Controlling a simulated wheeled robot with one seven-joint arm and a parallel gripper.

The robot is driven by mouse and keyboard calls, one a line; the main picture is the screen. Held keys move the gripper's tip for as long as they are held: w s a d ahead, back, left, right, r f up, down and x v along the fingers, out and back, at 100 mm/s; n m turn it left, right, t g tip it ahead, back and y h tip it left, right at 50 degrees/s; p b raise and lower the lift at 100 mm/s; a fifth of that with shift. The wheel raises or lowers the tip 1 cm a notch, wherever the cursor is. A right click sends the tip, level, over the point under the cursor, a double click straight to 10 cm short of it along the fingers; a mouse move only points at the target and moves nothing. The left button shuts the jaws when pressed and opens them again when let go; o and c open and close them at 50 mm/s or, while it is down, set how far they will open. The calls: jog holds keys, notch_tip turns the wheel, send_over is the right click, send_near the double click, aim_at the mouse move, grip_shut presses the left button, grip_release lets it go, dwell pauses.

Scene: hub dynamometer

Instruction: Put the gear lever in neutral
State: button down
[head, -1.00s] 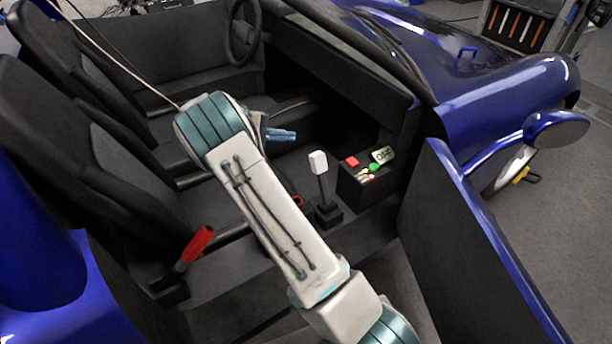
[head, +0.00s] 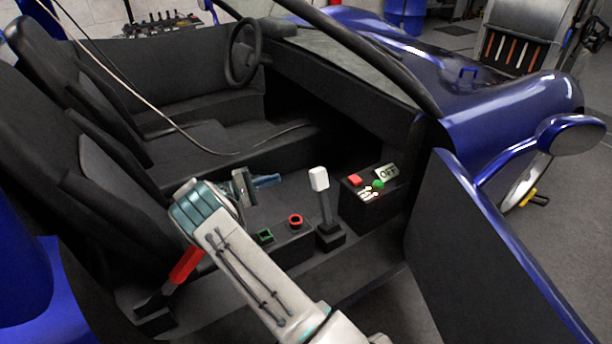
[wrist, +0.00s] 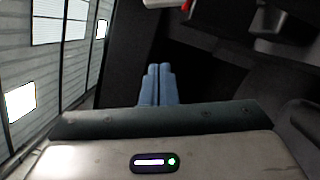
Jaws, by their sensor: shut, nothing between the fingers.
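The gear lever has a white knob (head: 319,179) on a dark shaft that rises from a black base (head: 330,237) on the console. It looks close to upright in the head view. My gripper (head: 278,179) is to the left of the knob, apart from it, with its blue fingers pointing right toward it. The fingers are together and empty, as the wrist view (wrist: 157,84) shows. A white piece at the top edge of the wrist view (wrist: 165,3) looks like the knob, mostly cut off.
A red-handled lever (head: 186,265) stands at lower left. A green square (head: 265,236) and a red ring (head: 296,221) are on the console. The open door (head: 480,250) bounds the right.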

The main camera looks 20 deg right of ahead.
jog(key=s+d+r+b, duration=0.2)
jog(key=s+d+b, duration=0.1)
jog(key=d, duration=0.6)
jog(key=shift+s+d, duration=0.35)
jog(key=shift+s, duration=0.15)
jog(key=shift+r, duration=0.15)
